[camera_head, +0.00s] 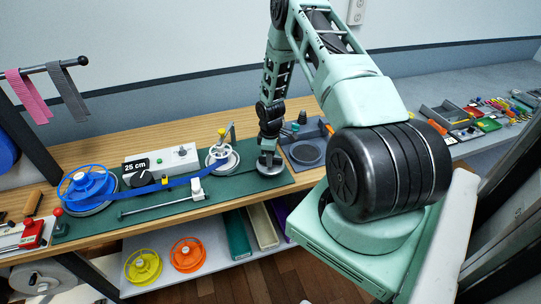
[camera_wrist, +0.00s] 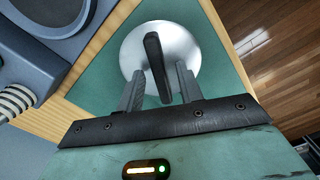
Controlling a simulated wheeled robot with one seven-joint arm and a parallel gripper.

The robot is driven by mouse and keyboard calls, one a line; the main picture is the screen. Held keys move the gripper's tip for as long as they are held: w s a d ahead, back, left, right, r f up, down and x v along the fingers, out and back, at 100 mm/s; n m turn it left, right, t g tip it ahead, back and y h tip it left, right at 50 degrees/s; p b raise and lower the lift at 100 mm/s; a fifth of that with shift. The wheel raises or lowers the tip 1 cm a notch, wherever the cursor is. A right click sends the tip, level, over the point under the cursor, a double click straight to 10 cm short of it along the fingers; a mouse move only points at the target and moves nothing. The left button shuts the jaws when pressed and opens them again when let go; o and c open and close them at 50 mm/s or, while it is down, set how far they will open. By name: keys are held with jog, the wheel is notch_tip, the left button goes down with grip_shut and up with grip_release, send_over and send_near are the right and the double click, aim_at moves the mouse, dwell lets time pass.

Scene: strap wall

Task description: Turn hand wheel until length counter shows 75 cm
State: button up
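The length counter (camera_head: 137,165) reads 25 cm on its black display. My gripper (camera_head: 268,150) is low over a silver disc (camera_head: 270,168) at the right end of the green mat. In the wrist view my gripper's fingers (camera_wrist: 160,70) are apart, one on each side of a dark bar (camera_wrist: 154,50) over the silver disc (camera_wrist: 190,45). Gaps show beside the bar. A white wheel-like part (camera_head: 222,160) with a yellow knob (camera_head: 221,132) stands left of my gripper. I cannot tell which of these is the hand wheel. A blue strap (camera_head: 175,183) runs from the blue spool (camera_head: 88,184) toward the white part.
A grey-blue tray (camera_head: 305,153) stands close right of my gripper. A white clamp-like piece (camera_head: 197,188) sits on a metal rail at the mat's front. Yellow (camera_head: 143,266) and orange (camera_head: 187,255) spools lie on the lower shelf. Pink and grey straps hang at the left.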

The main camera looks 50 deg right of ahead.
jog(key=shift+f, duration=0.3)
jog(key=shift+c, duration=0.3)
grip_shut()
jog(key=shift+f+m+b, duration=0.15)
jog(key=shift+m+b, duration=0.85)
jog(key=shift+b, duration=0.05)
jog(key=m+b, duration=0.3)
jog(key=m, duration=0.1)
jog(key=shift+b, duration=0.3)
jog(key=m+b, duration=0.2)
jog(key=m, duration=0.2)
jog(key=shift+m+b, duration=0.35)
jog(key=shift+m, duration=0.05)
jog(key=shift+r+m+b, duration=0.2)
jog(key=shift+m+b, duration=0.5)
jog(key=shift+m, duration=0.7)
